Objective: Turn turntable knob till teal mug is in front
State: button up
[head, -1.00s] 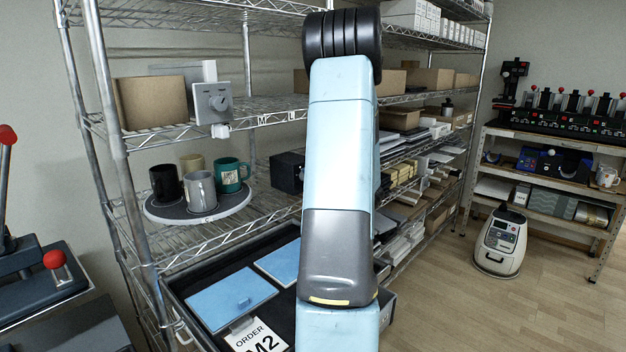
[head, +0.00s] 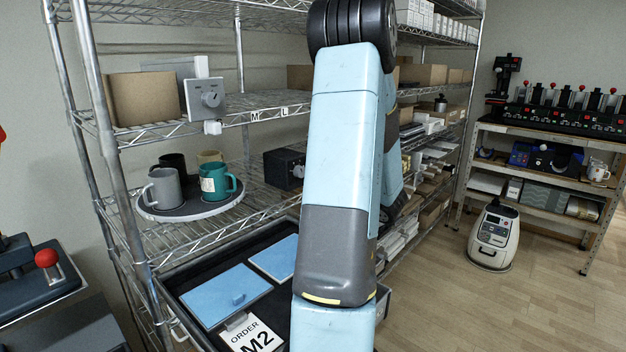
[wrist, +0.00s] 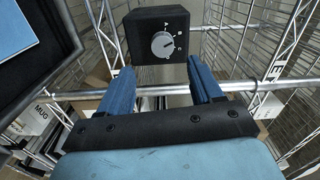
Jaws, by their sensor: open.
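The round grey turntable (head: 190,212) sits on the middle wire shelf. The teal mug (head: 216,184) stands on its front right part, the grey mug (head: 162,188) front left, the black mug (head: 173,166) behind left and the beige mug (head: 210,157) behind right. A black box (head: 284,168) stands right of the turntable. In the wrist view, this box (wrist: 150,22) carries a round silver knob (wrist: 164,45) with letters around it. My gripper (wrist: 159,75) is open, its blue fingers apart just short of the box, with the knob beyond the gap. My arm hides my gripper in the head view.
A dark tray with blue lids (head: 226,293) and an order card (head: 252,336) is below. Wire racks surround my gripper closely.

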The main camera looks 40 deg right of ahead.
jog(key=shift+s+d, duration=0.15)
jog(key=shift+s, duration=2.35)
jog(key=w+a+r+n+g+y, duration=0.1)
jog(key=a+r+n+g+y, duration=0.15)
jog(key=a, duration=0.65)
jog(key=a+r+n+g+y, duration=0.1)
jog(key=a+n+g+y, duration=0.25)
jog(key=a, duration=0.55)
jog(key=w+a+r+n+g+y, duration=0.15)
jog(key=a+g, duration=0.25)
jog(key=a, duration=0.6)
jog(key=s+a+r+n+g+h, duration=0.1)
jog(key=s+a+r+n+h, duration=0.1)
jog(key=s+a+n+h, duration=0.2)
jog(key=s+a+r+n+g+h, duration=0.1)
jog(key=s+a+r+n+h, duration=0.2)
jog(key=s+a, duration=0.4)
jog(key=s+n+h, duration=0.1)
jog(key=s+h, duration=0.1)
jog(key=s, duration=0.1)
jog(key=shift+a, duration=0.4)
